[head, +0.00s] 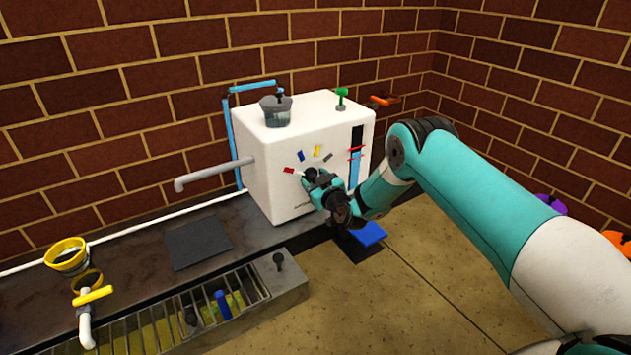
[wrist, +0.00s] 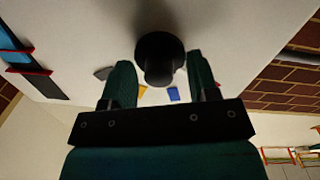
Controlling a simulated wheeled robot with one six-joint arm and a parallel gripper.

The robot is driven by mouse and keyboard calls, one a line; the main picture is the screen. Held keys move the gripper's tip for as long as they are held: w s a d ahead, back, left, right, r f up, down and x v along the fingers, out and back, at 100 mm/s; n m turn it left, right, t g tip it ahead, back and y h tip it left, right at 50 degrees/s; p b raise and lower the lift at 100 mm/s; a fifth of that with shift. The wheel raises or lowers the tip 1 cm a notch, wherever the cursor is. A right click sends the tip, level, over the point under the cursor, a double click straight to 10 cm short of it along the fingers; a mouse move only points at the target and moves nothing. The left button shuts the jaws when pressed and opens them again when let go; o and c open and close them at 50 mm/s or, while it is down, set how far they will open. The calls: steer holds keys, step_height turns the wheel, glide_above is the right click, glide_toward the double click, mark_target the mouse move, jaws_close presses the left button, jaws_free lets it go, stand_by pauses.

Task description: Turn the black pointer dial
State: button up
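The black dial (wrist: 160,52) sticks out of the front of the white machine (head: 265,160). In the wrist view its round knob lies between the two fingertips of my gripper (wrist: 161,80). The fingers stand apart, one on each side of the knob, with the right finger closer to it; a gap shows on the left. I cannot tell whether the right finger touches. In the head view my gripper (head: 316,182) is at the machine's front and mostly hides the dial. Coloured marks, including a blue mark (head: 301,156) and a yellow mark (head: 317,151), arc above it. The pointer's direction is unclear.
A grey pipe (head: 212,174) juts from the machine's left side. A slatted drain tray (head: 222,305) and a yellow ring (head: 68,254) are at the lower left. Brick walls stand behind.

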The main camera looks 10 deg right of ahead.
steer(key=c, duration=0.8)
steer(key=shift+m, duration=0.3)
steer(key=shift+r+m+p, duration=0.15)
steer(key=shift+m+p, duration=0.55)
steer(key=shift+m, duration=0.2)
steer(key=shift+d+m+p, duration=0.1)
steer(key=shift+m+p, duration=0.7)
steer(key=shift+m, duration=1.8)
steer(key=shift+w, duration=0.1)
steer(key=o, duration=0.9)
